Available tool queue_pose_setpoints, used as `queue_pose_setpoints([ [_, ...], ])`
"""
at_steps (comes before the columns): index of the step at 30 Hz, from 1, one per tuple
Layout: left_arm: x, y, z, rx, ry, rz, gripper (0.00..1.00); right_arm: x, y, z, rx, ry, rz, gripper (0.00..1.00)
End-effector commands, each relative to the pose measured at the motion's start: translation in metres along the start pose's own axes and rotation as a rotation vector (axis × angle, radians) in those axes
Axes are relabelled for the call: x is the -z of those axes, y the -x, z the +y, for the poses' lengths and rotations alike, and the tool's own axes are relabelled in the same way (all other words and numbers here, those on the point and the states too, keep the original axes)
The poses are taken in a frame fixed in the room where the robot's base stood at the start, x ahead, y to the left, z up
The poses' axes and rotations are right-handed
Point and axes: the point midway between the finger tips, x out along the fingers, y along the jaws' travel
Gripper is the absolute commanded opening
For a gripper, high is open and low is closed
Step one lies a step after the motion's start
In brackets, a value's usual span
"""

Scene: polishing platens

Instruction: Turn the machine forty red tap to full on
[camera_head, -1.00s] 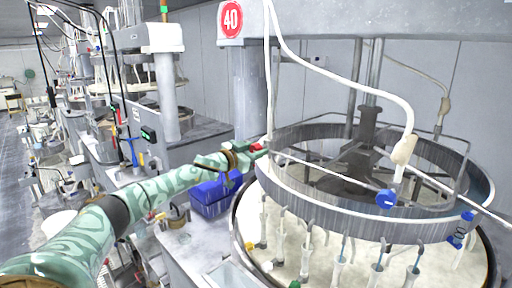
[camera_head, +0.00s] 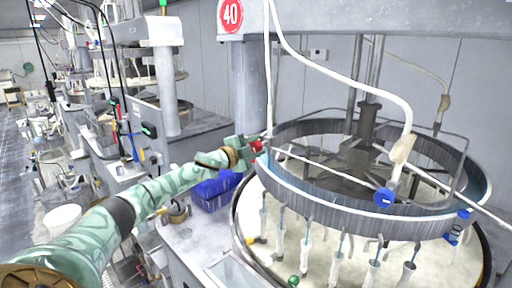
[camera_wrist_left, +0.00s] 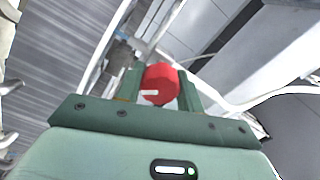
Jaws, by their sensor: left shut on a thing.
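The red tap (camera_wrist_left: 160,85) of the machine with the red "40" sign (camera_head: 230,15) shows in the left wrist view as a round red knob with a short white mark. It sits between the two fingers of my left gripper (camera_wrist_left: 161,88), which is shut on it. In the head view the left gripper (camera_head: 254,147) reaches the left side of the machine's ring, and the red tap (camera_head: 257,146) is partly hidden by the fingers. My right gripper is in neither view.
The big metal ring (camera_head: 320,200) stands over a pale round platen (camera_head: 262,222). A blue bin (camera_head: 213,190) stands below my left arm. White hoses hang from above.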

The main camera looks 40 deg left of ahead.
Motion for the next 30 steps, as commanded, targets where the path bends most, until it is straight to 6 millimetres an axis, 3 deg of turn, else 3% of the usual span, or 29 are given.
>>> queue_pose_setpoints([
  [15, 0.000, 0.000, 0.002, -0.001, -0.448, 0.001, 0.14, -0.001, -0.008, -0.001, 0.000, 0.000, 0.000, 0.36],
  [30, 0.000, 0.000, 0.003, -0.004, -0.643, 0.003, 0.14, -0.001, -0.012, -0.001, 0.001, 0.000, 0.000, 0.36],
])
